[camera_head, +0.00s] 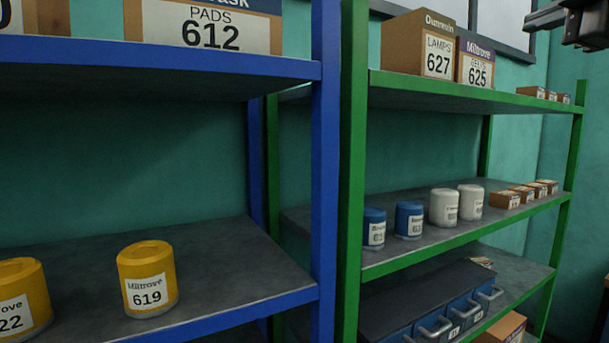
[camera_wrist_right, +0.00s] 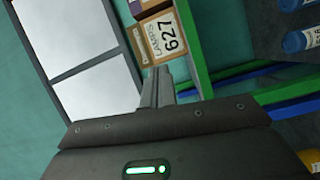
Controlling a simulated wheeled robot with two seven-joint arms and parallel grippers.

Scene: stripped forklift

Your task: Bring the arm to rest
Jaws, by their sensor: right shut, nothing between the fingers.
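My right gripper (camera_head: 570,38) shows as a dark shape at the upper right corner of the head view, partly cut off by the frame edge. It is in front of the wall and window, above the right end of the green shelf. In the right wrist view its fingers (camera_wrist_right: 158,86) are together with nothing between them. The gripper looks apart from the shelf and boxes. My left gripper is not in view.
A green shelf (camera_head: 351,170) holds a box marked 627 (camera_head: 420,45), a box marked 625 (camera_head: 474,62), blue and white canisters, small boxes and blue drawers. A blue shelf (camera_head: 324,150) holds a yellow canister marked 619 (camera_head: 147,278). A window (camera_wrist_right: 98,95) is behind.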

